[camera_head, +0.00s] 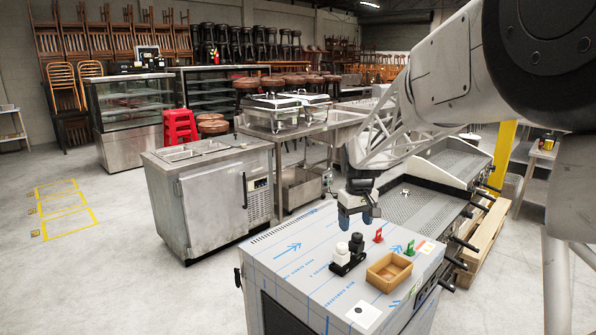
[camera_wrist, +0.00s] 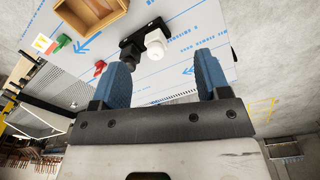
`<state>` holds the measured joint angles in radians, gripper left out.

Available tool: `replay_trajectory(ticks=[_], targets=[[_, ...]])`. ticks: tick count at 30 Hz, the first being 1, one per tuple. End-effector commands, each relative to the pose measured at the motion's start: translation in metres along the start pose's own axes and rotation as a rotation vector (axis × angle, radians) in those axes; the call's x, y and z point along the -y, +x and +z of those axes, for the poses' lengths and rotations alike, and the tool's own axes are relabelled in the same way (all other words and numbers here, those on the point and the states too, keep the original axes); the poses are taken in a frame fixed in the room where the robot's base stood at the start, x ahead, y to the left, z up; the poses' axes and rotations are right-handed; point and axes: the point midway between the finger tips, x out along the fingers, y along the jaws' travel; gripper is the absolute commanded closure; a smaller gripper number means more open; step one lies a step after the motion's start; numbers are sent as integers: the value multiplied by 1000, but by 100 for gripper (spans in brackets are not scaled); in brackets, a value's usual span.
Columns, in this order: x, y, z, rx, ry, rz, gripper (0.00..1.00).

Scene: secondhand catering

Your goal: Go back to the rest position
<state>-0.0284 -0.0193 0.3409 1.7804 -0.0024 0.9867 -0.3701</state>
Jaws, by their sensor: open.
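My gripper (camera_head: 359,219) hangs above the back part of a cabinet top covered in blue-printed film (camera_head: 290,262). In the wrist view its two blue fingers (camera_wrist: 165,80) are apart with nothing held between them. A black holder (camera_head: 346,264) with a white-topped shaker (camera_head: 342,251) and a black-topped shaker (camera_head: 357,241) stands on the top in front of the gripper; it also shows in the wrist view (camera_wrist: 131,50). The gripper appears apart from all of them.
A wooden box (camera_head: 389,271) sits right of the holder. A red piece (camera_head: 378,236) and a green piece (camera_head: 410,248) stand behind it. A white card with a black dot (camera_head: 361,314) lies in front. A steel fridge cabinet (camera_head: 205,200) and griddle (camera_head: 425,205) stand nearby. Open floor (camera_head: 100,270) is at left.

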Motion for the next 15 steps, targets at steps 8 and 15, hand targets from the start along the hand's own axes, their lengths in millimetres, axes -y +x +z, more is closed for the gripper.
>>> replay_trajectory(ticks=[8, 15], targets=[[23, -37, 72, -32, 74, 13, 31], [44, -58, 134, -58, 139, 22, 31]])
